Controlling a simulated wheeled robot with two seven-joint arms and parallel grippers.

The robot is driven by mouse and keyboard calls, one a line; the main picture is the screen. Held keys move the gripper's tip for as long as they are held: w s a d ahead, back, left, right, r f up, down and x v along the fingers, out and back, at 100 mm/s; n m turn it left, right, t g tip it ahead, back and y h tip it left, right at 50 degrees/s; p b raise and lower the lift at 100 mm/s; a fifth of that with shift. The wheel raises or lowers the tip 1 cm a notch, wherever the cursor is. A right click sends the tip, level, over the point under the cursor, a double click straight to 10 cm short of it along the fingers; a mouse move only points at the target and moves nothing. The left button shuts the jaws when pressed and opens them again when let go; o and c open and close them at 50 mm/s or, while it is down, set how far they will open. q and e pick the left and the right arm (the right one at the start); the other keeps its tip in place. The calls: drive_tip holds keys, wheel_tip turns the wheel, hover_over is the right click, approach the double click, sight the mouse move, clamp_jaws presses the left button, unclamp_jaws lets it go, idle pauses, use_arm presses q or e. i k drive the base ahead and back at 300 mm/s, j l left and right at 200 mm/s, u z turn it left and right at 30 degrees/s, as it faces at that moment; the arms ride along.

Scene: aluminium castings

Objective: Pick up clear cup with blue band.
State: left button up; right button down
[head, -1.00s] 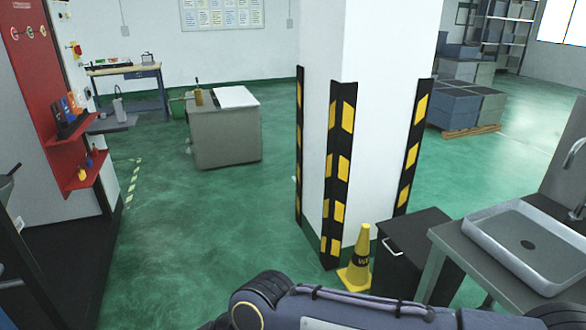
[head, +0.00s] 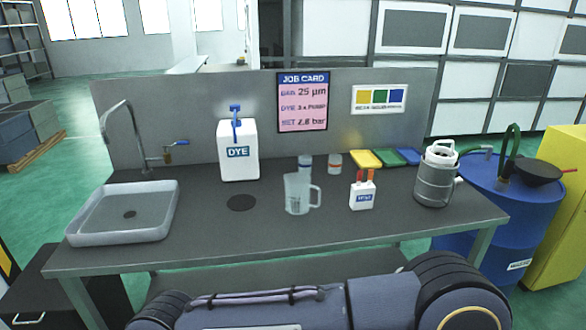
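The clear cup with the blue band (head: 305,166) stands upright near the back of the grey workbench (head: 400,222), partly behind a clear measuring jug (head: 297,195). A similar clear cup with an orange band (head: 335,164) stands just right of it, apart from it. My arm's dark links cross the bottom of the head view, in front of the bench. Neither gripper shows in the head view.
A sink (head: 122,213) with a tap is at the bench's left. A blue drum (head: 497,215) is beside the bench at right.

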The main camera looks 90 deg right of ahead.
sight(305, 164)
drive_tip(key=z, duration=3)
drive_tip(key=u, duration=0.35)
drive_tip(key=i+l+u, duration=0.1)
drive_tip(key=u, duration=0.25)
drive_tip(key=l+u, duration=0.15)
drive_tip(key=u, duration=0.25)
drive_tip(key=i+l+u, duration=0.15)
drive_tip(key=l, duration=0.2)
drive_tip(key=i+l+u, duration=0.2)
drive_tip(key=l, duration=0.15)
drive_tip(key=l+u, duration=0.15)
drive_tip(key=l, duration=0.25)
drive_tip(key=i+l+u, duration=0.2)
drive_tip(key=l, duration=0.2)
drive_tip(key=i+l, duration=0.1)
drive_tip(key=l, duration=0.2)
drive_tip(key=i+l, duration=0.1)
drive_tip(key=l, duration=0.2)
